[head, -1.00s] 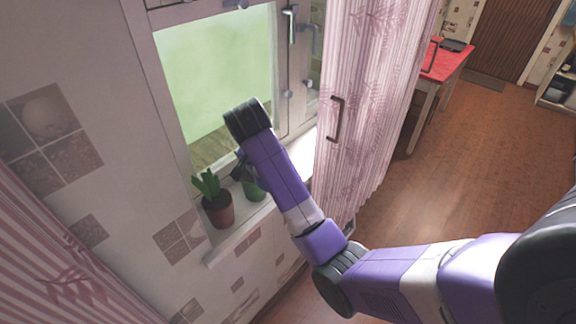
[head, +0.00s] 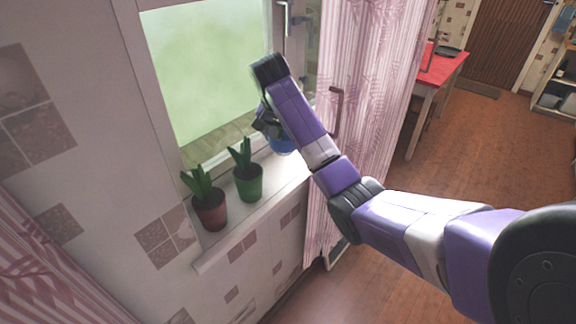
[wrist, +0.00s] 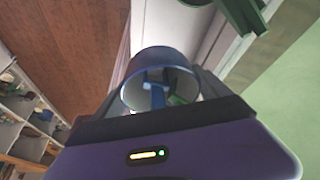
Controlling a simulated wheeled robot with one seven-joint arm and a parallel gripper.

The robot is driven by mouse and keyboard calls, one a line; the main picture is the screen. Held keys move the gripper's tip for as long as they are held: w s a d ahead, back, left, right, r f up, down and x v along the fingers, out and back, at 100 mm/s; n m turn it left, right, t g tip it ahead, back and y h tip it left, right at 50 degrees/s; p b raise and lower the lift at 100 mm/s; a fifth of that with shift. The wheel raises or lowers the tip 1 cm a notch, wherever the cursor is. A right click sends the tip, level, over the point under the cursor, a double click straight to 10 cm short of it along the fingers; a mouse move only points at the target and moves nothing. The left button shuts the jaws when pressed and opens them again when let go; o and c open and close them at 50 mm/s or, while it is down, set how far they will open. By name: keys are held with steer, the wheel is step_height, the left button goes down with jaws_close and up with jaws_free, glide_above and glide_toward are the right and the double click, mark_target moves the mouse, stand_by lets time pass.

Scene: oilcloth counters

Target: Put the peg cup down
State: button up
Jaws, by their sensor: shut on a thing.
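The peg cup (head: 283,146) is blue and shows partly behind my arm in the head view, at the window sill right of the green pot. In the wrist view the cup (wrist: 158,57) is open at the top, with blue and green pegs (wrist: 163,92) inside. My gripper (head: 268,127) is shut on the cup, with a dark finger on each side in the wrist view. The window sill (head: 236,221) is pale and narrow. I cannot tell whether the cup's base touches it.
A green potted plant (head: 248,183) stands on the sill just left of the cup, with a brown potted plant (head: 209,208) further left. A pink curtain (head: 364,90) hangs close on the right. The window (head: 208,70) is behind the sill.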

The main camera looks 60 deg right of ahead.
steer(key=d, duration=0.3)
steer(key=shift+w+r, duration=0.2)
steer(key=shift+r, duration=0.05)
steer(key=shift+d+f+p, duration=0.15)
steer(key=shift+d+p, duration=0.15)
steer(key=shift+p, duration=0.05)
step_height(320, 180, down, 12)
steer(key=shift+r+p, duration=0.1)
steer(key=shift+p, duration=0.95)
steer(key=shift+a, duration=0.1)
steer(key=o, duration=1.5)
steer(key=shift+f, duration=0.2)
steer(key=shift+r, duration=0.2)
steer(key=b+v, duration=0.2)
steer(key=v, duration=1)
